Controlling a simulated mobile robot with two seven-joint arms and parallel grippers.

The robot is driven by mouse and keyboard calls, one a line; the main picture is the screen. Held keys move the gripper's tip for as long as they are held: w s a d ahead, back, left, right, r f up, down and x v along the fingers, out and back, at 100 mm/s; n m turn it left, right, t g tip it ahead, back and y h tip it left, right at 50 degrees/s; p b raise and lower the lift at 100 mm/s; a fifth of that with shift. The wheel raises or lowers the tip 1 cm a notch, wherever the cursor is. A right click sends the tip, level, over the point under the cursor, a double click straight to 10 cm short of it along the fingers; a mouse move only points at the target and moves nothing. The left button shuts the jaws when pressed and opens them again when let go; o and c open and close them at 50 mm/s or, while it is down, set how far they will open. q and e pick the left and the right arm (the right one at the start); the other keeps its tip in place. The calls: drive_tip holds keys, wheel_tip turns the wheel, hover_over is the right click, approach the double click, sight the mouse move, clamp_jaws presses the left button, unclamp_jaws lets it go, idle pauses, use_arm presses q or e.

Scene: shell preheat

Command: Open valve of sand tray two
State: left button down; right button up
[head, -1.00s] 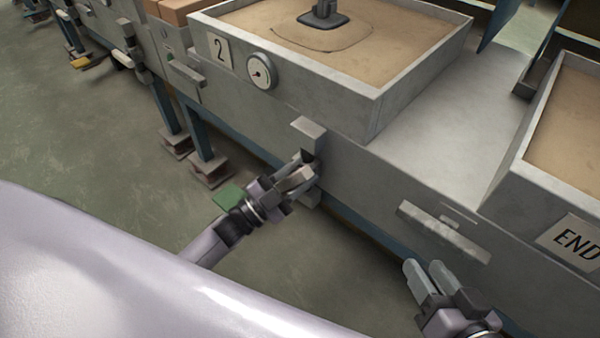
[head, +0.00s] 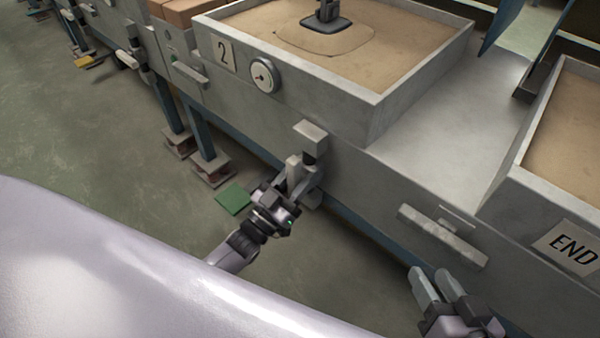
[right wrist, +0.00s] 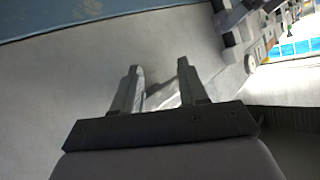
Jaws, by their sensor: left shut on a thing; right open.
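Sand tray two (head: 385,112) is a grey metal box of sand, with a "2" plate (head: 223,52) and a round gauge (head: 263,75) on its front. Below the gauge, the valve (head: 310,133) sticks out as a grey block with a dark stem under it. My left gripper (head: 299,178) is shut on the valve's handle just below that block; its fingers hide most of the handle. My right gripper (head: 434,280) is open and empty at the lower right, apart from the bench front; its two spread fingers also show in the right wrist view (right wrist: 158,75).
The tray marked "END" (head: 520,160) stands at the right. A green pad (head: 232,199) lies on the floor beside the bench legs.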

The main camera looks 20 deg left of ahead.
sight(291, 187)
use_arm(q)
drive_tip(key=shift+y, duration=0.3)
drive_tip(key=c, duration=0.9)
unclamp_jaws()
drive_tip(key=p+v, duration=0.1)
drive_tip(key=v, duration=0.5)
drive_tip(key=shift+s+a+f, duration=0.25)
drive_tip(key=shift+s+f, duration=0.05)
drive_tip(key=shift+s, duration=0.25)
use_arm(e)
drive_tip(key=shift+s+d+r, duration=0.1)
drive_tip(key=shift+d, duration=0.3)
